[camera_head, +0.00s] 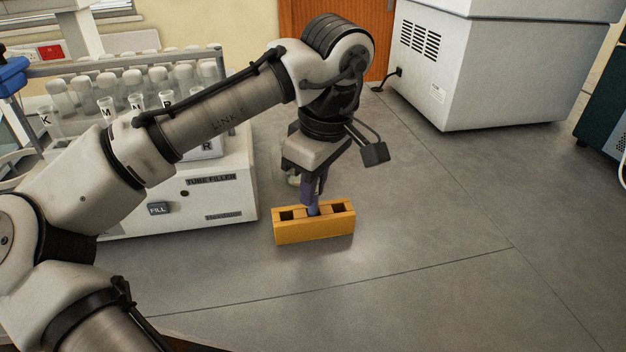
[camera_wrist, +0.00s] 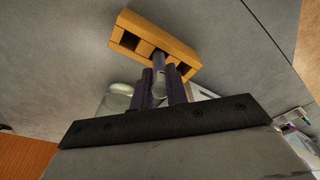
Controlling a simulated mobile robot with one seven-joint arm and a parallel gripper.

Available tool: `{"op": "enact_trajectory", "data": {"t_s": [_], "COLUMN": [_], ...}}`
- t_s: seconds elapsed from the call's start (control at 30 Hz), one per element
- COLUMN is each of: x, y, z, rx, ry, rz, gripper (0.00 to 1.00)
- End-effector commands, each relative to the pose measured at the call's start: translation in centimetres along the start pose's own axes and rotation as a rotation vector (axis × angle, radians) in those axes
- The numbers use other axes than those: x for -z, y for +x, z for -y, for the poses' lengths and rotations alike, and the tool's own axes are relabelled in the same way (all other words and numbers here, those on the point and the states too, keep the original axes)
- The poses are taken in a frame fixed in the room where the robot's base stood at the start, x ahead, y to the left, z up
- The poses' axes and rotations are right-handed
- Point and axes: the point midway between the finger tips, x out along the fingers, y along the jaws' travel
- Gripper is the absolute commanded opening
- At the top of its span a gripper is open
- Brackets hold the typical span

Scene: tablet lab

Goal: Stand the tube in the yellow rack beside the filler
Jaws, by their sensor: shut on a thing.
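The yellow rack (camera_head: 313,231) stands on the grey bench, to the right of the tube filler (camera_head: 215,212). It also shows at the top of the wrist view (camera_wrist: 176,37). My gripper (camera_head: 312,200) points down over the middle of the rack. In the wrist view my gripper's dark fingers (camera_wrist: 162,77) are shut on a pale, slim tube (camera_wrist: 158,61). The tube's far end meets the rack at its middle hole, and the fingers hide much of the tube. How deep it sits cannot be told. The rack's outer holes look empty.
A pale, rounded object (camera_wrist: 118,97) lies close beside my fingers in the wrist view. The filler carries lettered tubes (camera_head: 136,100) on the left. A large white machine (camera_head: 469,70) stands at the back right. The bench right of the rack is clear.

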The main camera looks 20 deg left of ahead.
Motion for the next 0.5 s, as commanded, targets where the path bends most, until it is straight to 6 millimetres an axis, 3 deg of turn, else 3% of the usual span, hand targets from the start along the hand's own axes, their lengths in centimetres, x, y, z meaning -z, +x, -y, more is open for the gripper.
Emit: {"op": "enact_trajectory", "data": {"t_s": [0.37, 0.4, 0.5], "x": [-0.07, -0.07, -0.07], "y": [0.37, 0.37, 0.37], "z": [0.01, 0.01, 0.01], "rx": [0.0, 0.0, 0.0], "ry": [0.001, 0.001, 0.001], "rz": [0.0, 0.0, 0.0], "gripper": [0.0, 0.2, 0.33]}}
